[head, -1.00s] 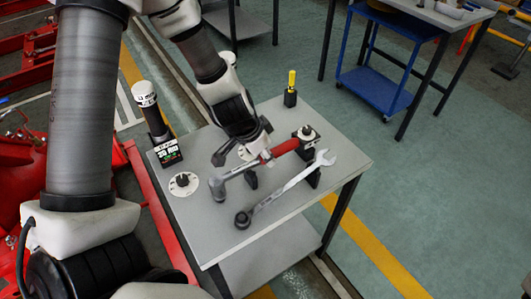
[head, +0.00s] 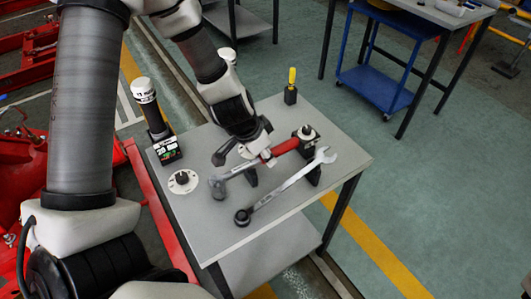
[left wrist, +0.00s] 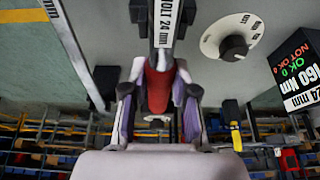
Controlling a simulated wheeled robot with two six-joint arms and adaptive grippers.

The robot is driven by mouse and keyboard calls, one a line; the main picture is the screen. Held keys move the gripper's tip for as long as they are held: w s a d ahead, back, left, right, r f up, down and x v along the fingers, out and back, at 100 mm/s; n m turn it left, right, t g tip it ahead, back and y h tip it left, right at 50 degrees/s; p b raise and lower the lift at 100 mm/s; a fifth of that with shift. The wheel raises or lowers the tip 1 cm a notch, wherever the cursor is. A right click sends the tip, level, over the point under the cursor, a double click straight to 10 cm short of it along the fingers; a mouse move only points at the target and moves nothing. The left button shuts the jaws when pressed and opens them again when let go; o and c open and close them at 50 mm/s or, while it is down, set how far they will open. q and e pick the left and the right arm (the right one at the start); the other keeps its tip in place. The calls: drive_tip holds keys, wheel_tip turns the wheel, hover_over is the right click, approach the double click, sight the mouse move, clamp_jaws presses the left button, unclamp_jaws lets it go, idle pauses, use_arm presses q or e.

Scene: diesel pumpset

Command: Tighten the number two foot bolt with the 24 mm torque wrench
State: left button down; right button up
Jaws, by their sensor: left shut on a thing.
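The torque wrench (head: 288,147) has a red grip and a grey shaft; its head end points to the left over the table. My left gripper (head: 258,158) is at the wrench's red grip. In the left wrist view the two fingers close on both sides of the red grip (left wrist: 157,88), and a white label on the shaft reads "24 mm". Dark rests stand under the wrench; I cannot tell whether it touches them. The number two foot bolt cannot be made out. My right gripper is not in view.
A long spanner (head: 285,188) lies beside the wrench on the grey table (head: 330,200). A round dial (head: 184,181), a display box (head: 167,150) and a yellow-handled tool (head: 292,85) also stand there. Red machinery (head: 25,185) is at left; a blue cart (head: 375,85) stands at the back right.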

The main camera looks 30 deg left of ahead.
use_arm(q)
drive_tip(key=shift+f+b, duration=0.4)
drive_tip(key=shift+f, duration=0.1)
drive_tip(key=c, duration=0.8)
unclamp_jaws()
drive_tip(key=v, duration=1.2)
drive_tip(key=shift+s, duration=0.15)
